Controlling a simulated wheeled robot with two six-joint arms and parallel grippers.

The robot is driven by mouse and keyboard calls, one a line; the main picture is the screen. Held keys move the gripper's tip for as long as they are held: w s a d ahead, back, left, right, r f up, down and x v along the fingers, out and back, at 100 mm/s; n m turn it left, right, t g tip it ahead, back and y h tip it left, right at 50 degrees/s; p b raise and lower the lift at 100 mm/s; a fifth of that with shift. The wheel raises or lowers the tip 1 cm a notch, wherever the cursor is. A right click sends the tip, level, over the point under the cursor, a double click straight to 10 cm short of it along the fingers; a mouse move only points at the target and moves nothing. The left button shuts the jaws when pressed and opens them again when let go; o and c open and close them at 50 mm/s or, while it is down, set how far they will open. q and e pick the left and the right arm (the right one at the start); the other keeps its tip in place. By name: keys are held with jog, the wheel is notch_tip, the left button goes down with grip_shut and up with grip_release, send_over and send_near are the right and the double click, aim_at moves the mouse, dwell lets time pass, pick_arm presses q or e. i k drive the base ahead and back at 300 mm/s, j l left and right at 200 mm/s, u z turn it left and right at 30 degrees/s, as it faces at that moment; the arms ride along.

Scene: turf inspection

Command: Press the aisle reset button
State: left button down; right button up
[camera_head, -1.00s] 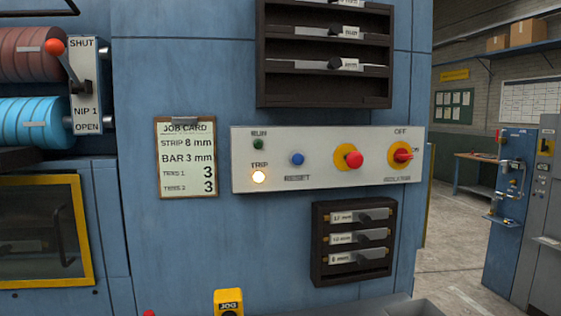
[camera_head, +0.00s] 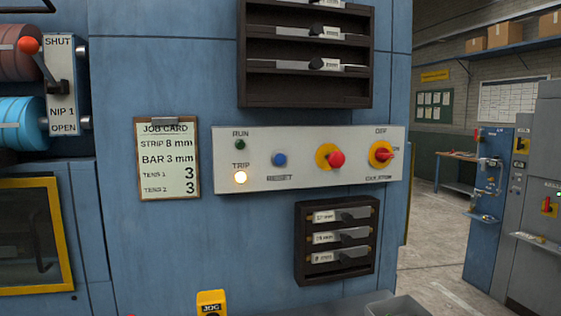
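A white control panel (camera_head: 305,172) is fixed to the blue machine front in the middle of the head view. Its blue button (camera_head: 279,160) has the label RESET below it. To its left are a dark green RUN lamp (camera_head: 240,145) and a TRIP lamp (camera_head: 240,177), which is lit. To its right are a red knob on a yellow ring (camera_head: 334,159) and a red rotary switch (camera_head: 382,154) marked OFF above. No button labelled aisle reset can be made out. Neither of my grippers is in view.
A job card (camera_head: 166,158) hangs left of the panel. Dark racks sit above (camera_head: 307,98) and below (camera_head: 337,205) the panel. A yellow JOG box (camera_head: 211,303) is at the bottom edge. Open floor (camera_head: 435,280) and a blue cabinet (camera_head: 494,200) lie to the right.

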aim_at(279, 159)
jog(key=i+l+u, duration=0.1)
jog(key=l, duration=0.25)
jog(key=i+l+u, duration=0.25)
jog(key=l, duration=0.45)
jog(key=i+l+u, duration=0.1)
jog(key=i+l, duration=0.15)
jog(key=i+l+u, duration=0.1)
jog(key=l, duration=0.4)
